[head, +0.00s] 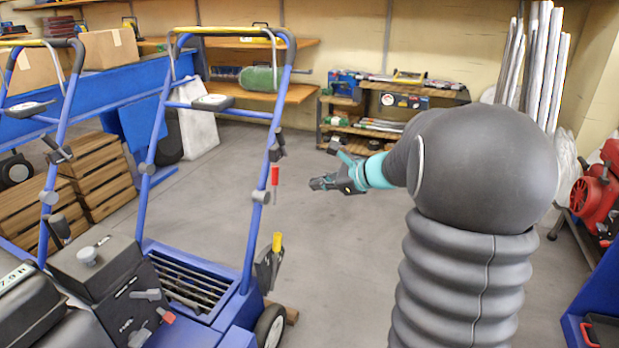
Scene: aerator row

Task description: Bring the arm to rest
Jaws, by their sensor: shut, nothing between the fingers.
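My gripper (324,183) shows in the head view near the middle of the picture, at the end of my dark grey arm with its teal wrist band. It points left and is shut with nothing in it. It hangs in the air over open floor, apart from the machines and shelves. The arm reaches left from a large rounded joint above a ribbed grey column, and that joint hides part of the arm.
A blue aerator (208,316) with a tall tubular handle stands left of my gripper, with a red grip and a yellow-topped lever on it. Wooden crates (98,170) and shelves (390,126) stand behind. A red machine (595,195) is at the right. The middle grey floor is clear.

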